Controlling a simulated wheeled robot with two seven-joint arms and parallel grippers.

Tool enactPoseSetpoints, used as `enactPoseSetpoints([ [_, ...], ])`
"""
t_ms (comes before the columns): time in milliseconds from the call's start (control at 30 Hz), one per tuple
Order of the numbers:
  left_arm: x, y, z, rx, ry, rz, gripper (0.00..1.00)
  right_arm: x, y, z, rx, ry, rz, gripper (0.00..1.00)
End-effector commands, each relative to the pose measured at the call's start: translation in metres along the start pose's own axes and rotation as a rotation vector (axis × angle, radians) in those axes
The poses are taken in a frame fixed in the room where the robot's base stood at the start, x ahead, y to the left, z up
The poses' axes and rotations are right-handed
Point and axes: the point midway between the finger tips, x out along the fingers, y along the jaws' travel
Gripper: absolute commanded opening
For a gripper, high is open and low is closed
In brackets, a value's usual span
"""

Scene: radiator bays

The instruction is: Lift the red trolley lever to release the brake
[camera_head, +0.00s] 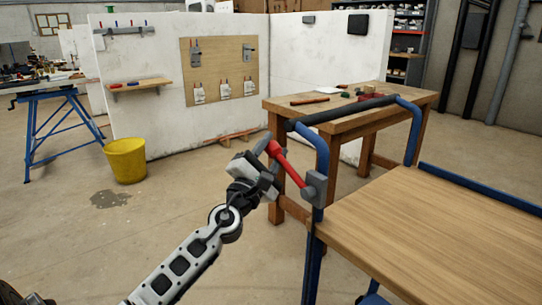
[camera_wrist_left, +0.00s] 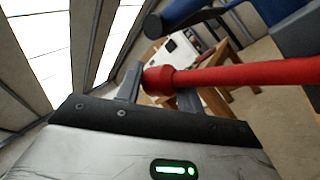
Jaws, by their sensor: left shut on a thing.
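The red trolley lever (camera_head: 288,165) is mounted on a grey bracket (camera_head: 315,188) on the blue frame of the trolley. It slants up and left from the bracket to its free end. My left gripper (camera_head: 269,158) is at that free end and shut on it. In the left wrist view the lever (camera_wrist_left: 255,75) runs in from the right, and its thicker red end sits between the two fingers of my left gripper (camera_wrist_left: 158,88). My right gripper is in neither view.
The trolley's wooden deck (camera_head: 440,225) fills the lower right, with a blue handle frame (camera_head: 413,135) at its far end. A wooden workbench (camera_head: 335,110) stands just behind. A yellow bucket (camera_head: 126,161) stands on the floor at left, by a wet patch (camera_head: 110,198).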

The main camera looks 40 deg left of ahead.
Motion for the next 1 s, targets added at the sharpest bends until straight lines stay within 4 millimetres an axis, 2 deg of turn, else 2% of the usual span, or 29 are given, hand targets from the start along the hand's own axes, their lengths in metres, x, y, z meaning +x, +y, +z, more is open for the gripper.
enactPoseSetpoints([
  [367, 0.003, 0.005, 0.004, 0.012, -0.011, 0.008, 0.0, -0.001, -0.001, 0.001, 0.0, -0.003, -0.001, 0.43],
  [400, 0.003, 0.005, 0.004, 0.012, -0.011, 0.008, 0.43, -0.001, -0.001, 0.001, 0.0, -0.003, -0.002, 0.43],
  [467, 0.003, 0.005, 0.004, 0.012, -0.011, 0.008, 0.59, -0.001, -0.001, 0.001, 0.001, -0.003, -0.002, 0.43],
  [800, -0.002, 0.002, 0.002, 0.009, -0.007, 0.003, 0.59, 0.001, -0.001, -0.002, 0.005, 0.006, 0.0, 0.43],
  [867, -0.007, 0.001, 0.001, 0.01, -0.006, 0.001, 0.59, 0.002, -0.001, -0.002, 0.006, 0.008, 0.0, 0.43],
  [1000, -0.031, -0.001, 0.0, 0.009, -0.006, -0.001, 0.59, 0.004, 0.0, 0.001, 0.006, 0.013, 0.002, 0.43],
])
